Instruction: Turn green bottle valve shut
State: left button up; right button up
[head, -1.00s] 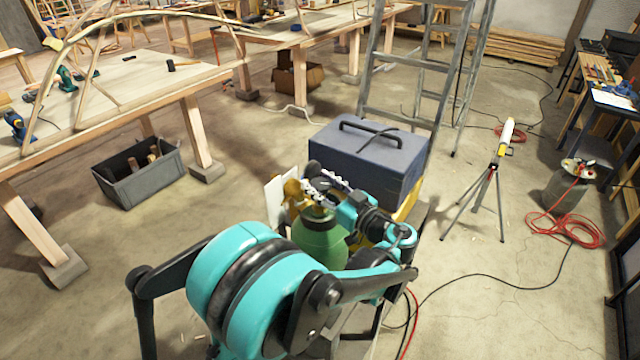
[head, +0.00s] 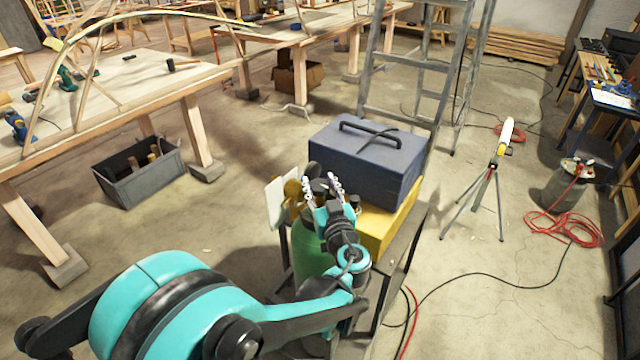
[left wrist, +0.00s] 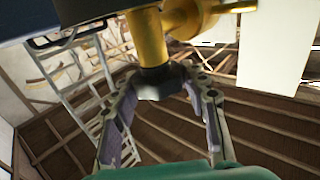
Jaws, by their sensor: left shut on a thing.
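The green bottle (head: 309,252) stands upright on a stand in the head view, partly hidden by my left arm. Its brass valve (head: 292,188) sits on top, with a dark knob (head: 319,188) at its right. My left gripper (head: 322,182) reaches it from the front, its two fingers on either side of the knob. In the left wrist view the dark knob (left wrist: 157,82) sits between the fingertips of the gripper (left wrist: 165,76), which is shut on it. The brass valve (left wrist: 146,38) runs away behind the knob. My right gripper is not in view.
A blue-grey toolbox (head: 369,160) stands just behind the bottle, by a yellow box (head: 388,232). A white card (head: 281,202) is left of the valve. A ladder (head: 410,80) stands behind. Open floor lies left, up to a grey crate (head: 140,172).

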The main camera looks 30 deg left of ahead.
pick_arm(q)
jog(key=shift+m+t+h, duration=0.4)
jog(key=shift+h, duration=0.1)
jog(key=o, duration=1.2)
jog(key=v, duration=1.2)
